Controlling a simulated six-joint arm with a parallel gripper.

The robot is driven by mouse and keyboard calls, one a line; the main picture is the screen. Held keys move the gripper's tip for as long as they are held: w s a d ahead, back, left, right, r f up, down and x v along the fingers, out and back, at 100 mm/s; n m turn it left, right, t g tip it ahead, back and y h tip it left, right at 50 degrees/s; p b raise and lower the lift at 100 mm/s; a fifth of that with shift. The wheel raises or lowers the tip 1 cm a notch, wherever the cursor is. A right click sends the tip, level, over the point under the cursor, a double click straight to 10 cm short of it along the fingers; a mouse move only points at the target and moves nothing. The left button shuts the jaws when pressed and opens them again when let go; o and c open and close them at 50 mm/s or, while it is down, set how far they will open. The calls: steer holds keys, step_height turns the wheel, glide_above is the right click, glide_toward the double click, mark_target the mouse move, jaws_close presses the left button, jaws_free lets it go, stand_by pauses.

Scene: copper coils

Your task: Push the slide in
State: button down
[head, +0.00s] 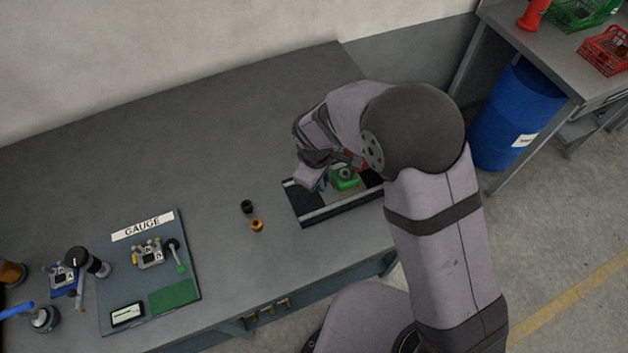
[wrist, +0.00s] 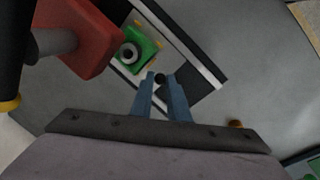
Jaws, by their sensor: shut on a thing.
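A dark tray with pale rails (head: 335,210) lies at the right of the bench, partly hidden by my arm. It holds a green block (head: 345,184) with a grey ring on top. In the wrist view the green block (wrist: 139,50) sits ahead and left of my fingertips, beside a pale rail (wrist: 190,50). My gripper (head: 320,186) is low over the tray's left part. In the wrist view my gripper (wrist: 160,80) has its blue fingers close together, shut on a small dark round piece (wrist: 160,79). I cannot tell how that piece joins the slide.
A red block (wrist: 85,38) on a grey shaft stands close to the left in the wrist view. A gauge board (head: 120,262) lies farther left. The bench behind is clear.

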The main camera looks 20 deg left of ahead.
steer(key=c, duration=2)
jaws_free()
steer(key=shift+r, duration=0.15)
steer(key=shift+s+a+r+b, duration=0.1)
steer(key=shift+s+r+b, duration=0.2)
steer(key=shift+r, duration=0.85)
steer(key=shift+s+r+b, duration=0.15)
steer(key=shift+r+b, duration=0.2)
steer(key=shift+r, duration=0.85)
steer(key=shift+s+a+r+b, duration=0.1)
steer(key=shift+s+r+b, duration=0.2)
steer(key=shift+r, duration=0.85)
steer(key=shift+o, duration=0.4)
